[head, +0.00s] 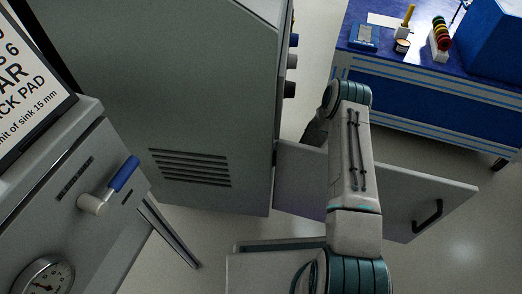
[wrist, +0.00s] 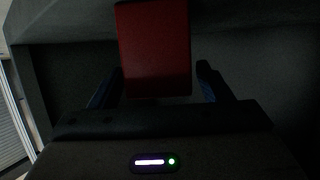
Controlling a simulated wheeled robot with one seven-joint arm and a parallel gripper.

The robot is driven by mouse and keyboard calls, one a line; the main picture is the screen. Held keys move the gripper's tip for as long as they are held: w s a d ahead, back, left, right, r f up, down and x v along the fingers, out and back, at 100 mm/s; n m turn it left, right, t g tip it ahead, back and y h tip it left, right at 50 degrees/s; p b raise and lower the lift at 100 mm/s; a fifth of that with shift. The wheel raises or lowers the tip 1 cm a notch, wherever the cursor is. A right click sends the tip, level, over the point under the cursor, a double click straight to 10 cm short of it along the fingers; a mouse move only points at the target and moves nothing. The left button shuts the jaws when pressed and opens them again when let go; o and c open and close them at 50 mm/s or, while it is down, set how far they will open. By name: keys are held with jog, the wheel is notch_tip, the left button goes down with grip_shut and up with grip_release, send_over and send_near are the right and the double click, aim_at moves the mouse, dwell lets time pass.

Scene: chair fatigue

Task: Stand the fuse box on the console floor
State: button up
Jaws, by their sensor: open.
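A red box (wrist: 155,50), which I take to be the fuse box, shows in the wrist view at upper middle, in a dark grey interior. My gripper (wrist: 158,90) has its two dark fingers apart, one on each side of the box's lower end. I cannot tell whether either finger touches it. The tall grey console (head: 170,70) stands at upper left in the head view, with its door (head: 440,202) swung open to the right. My arm reaches over the door, and my gripper and the red box are hidden there. The console floor cannot be made out clearly.
The open door has a black handle (head: 427,215). A blue workbench (head: 430,95) with small items stands at upper right. A grey machine (head: 75,190) with a blue-handled lever and a gauge is at left. Bare floor shows at lower right.

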jog(key=p+v, duration=0.4)
jog(key=v, duration=0.7)
jog(key=shift+s+d+p, duration=0.2)
jog(key=shift+d+p, duration=0.05)
jog(key=shift+p, duration=0.15)
jog(key=shift+w, duration=0.15)
dwell(0.4)
